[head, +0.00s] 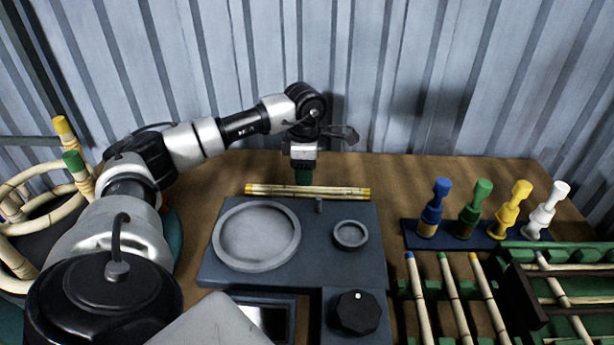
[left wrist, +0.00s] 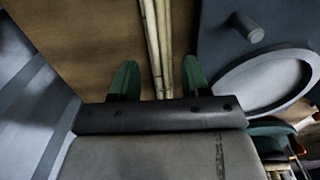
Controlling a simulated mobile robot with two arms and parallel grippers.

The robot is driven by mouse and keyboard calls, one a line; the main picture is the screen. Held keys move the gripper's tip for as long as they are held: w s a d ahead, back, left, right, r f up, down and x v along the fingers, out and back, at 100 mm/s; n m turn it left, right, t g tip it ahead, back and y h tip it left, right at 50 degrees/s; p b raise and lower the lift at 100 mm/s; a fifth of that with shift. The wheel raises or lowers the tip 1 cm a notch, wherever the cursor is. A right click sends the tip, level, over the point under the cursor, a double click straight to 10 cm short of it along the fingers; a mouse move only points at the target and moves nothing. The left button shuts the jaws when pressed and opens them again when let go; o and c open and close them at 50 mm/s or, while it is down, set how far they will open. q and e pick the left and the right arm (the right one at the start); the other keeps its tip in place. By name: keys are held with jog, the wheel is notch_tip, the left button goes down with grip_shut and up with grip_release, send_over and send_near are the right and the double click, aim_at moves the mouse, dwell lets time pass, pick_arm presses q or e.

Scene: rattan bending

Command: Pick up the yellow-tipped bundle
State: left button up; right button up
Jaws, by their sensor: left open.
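The yellow-tipped bundle (head: 308,191) lies flat on the wooden table, just behind the dark grey station. It is pale rattan with yellow ends. My left gripper (head: 303,176) points down above the bundle in the head view. In the left wrist view the two green fingers of my left gripper (left wrist: 159,80) are apart, and the bundle (left wrist: 157,40) runs between them. The frames do not clearly show whether the fingers reach down around it. My right gripper is not in view.
The dark grey station (head: 318,235) has a large ring, a small ring and a knob. Blue, green, yellow and white bottles (head: 510,208) stand at right. Tipped rattan sticks (head: 453,290) lie in a green rack. Rattan hoops (head: 30,200) are at left. A corrugated wall stands behind.

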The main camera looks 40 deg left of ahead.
aim_at(308, 188)
pick_arm(q)
jog(key=f, duration=0.5)
jog(key=shift+w+d+f, duration=0.2)
jog(key=shift+w+f, duration=0.05)
jog(key=shift+f, duration=0.05)
jog(key=c, duration=0.8)
